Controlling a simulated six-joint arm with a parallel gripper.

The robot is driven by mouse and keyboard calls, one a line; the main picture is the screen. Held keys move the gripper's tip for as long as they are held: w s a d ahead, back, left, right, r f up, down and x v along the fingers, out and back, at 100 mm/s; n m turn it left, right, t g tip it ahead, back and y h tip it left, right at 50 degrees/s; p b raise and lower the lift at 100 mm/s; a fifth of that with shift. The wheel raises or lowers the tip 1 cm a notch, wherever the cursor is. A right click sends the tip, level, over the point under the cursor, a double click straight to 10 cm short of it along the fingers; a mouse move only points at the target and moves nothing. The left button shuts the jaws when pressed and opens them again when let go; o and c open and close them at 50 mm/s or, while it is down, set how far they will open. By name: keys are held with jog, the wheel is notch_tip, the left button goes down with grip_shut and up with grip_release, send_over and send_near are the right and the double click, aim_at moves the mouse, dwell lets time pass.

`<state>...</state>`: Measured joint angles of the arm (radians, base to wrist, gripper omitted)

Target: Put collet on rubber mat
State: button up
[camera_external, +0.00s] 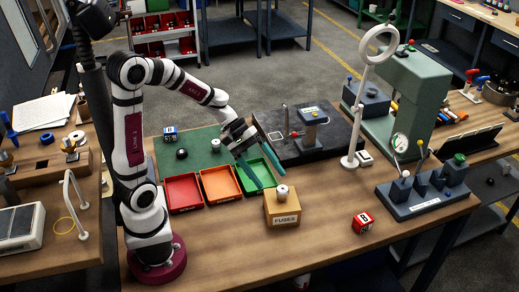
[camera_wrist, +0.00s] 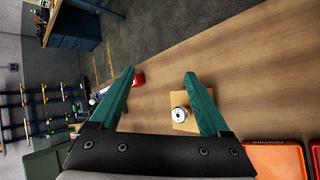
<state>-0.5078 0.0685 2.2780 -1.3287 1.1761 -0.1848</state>
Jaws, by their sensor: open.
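A small silver-white cylinder with a dark centre, which looks like the collet (camera_external: 282,191), stands on top of a tan box labelled FUSES (camera_external: 283,212). It also shows in the wrist view (camera_wrist: 180,114), beside the inner side of the right finger. The green mat (camera_external: 203,160), which appears to be the rubber mat, lies at the back left behind the coloured trays. My gripper (camera_external: 268,184) has teal fingers spread apart. It is open and empty, above and just left of the box, beside the collet and apart from it. The wrist view shows both fingertips (camera_wrist: 159,75).
A blue box (camera_external: 170,134) and black ball (camera_external: 182,154) are on the mat. Red (camera_external: 183,192), orange (camera_external: 220,184) and green (camera_external: 244,185) trays stand in front of it. A ring lamp (camera_external: 352,140) rises at right.

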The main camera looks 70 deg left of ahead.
jog(key=s+d+m+g+y, duration=0.2)
jog(key=s+d+m+g, duration=0.2)
jog(key=s+m, duration=0.55)
jog(key=s+a+m+g+y, duration=0.1)
jog(key=s+a+m+y, duration=0.6)
jog(key=s, duration=0.3)
jog(key=shift+s+a+f+m, duration=0.3)
jog(key=shift+f+m, duration=0.05)
jog(key=shift+m, duration=0.1)
